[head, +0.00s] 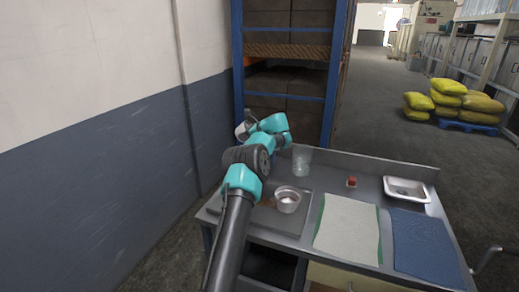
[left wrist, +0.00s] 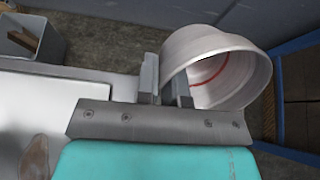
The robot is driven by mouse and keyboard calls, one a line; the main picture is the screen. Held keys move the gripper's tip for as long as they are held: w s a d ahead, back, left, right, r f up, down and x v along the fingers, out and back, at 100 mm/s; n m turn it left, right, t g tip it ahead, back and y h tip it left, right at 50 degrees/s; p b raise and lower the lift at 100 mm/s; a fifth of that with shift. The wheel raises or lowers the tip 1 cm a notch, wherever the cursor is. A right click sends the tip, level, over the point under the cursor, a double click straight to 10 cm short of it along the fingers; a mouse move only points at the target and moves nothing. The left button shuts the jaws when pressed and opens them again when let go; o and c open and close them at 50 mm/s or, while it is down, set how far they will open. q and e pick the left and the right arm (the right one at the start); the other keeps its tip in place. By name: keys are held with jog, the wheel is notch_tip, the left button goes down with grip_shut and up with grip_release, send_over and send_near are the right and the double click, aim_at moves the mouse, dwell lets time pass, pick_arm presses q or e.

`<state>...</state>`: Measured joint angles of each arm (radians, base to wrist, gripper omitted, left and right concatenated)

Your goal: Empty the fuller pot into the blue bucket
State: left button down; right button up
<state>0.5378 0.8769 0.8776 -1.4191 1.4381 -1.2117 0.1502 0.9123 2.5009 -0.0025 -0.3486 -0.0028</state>
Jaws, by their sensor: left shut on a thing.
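A light grey metal pot (left wrist: 235,70) with a red line around its inside is held by my left gripper (left wrist: 166,82), its jaws shut on the rim. The pot is tilted, its mouth partly facing the wrist camera; I see no contents. In the head view the pot (head: 241,131) shows at the far end of my left arm, beyond the table's back left. A second pale pot (head: 288,200) stands upright on the table beside the arm. I cannot pick out a blue bucket for certain. My right gripper is out of view.
A grey container (left wrist: 30,35) with something brown inside shows in the left wrist view. The table (head: 332,178) holds a clear container (head: 302,160), a red item (head: 351,182), a white tray (head: 406,190), a pale cloth (head: 347,228) and a blue mat (head: 425,243). A blue-posted rack (head: 238,60) stands behind.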

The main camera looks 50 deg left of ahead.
pick_arm(q)
jog(key=shift+w+d+r+g+y+p, duration=0.15)
jog(key=shift+d+r+g+y+p, duration=0.15)
jog(key=shift+y+p, duration=0.25)
dwell(0.4)
jog(key=shift+w+d+f+g+y+p, duration=0.15)
jog(key=shift+w+f+g+y+p, duration=0.05)
jog(key=shift+f+g+y+p, duration=0.45)
dwell(0.6)
jog(key=shift+w+d+r+m+y+p, duration=0.3)
jog(key=shift+w+d+y+p, duration=0.2)
jog(key=shift+d+y, duration=0.15)
jog(key=shift+d+g, duration=0.1)
jog(key=shift+g, duration=0.15)
jog(key=shift+w+d+r+g+y, duration=0.15)
jog(key=shift+r+y, duration=0.2)
jog(key=shift+r, duration=0.05)
jog(key=shift+w+d+r+g+y, duration=0.1)
jog(key=shift+d+r+g+y, duration=0.05)
jog(key=shift+r+y, duration=0.2)
jog(key=shift+p, duration=0.3)
jog(key=shift+r, duration=0.15)
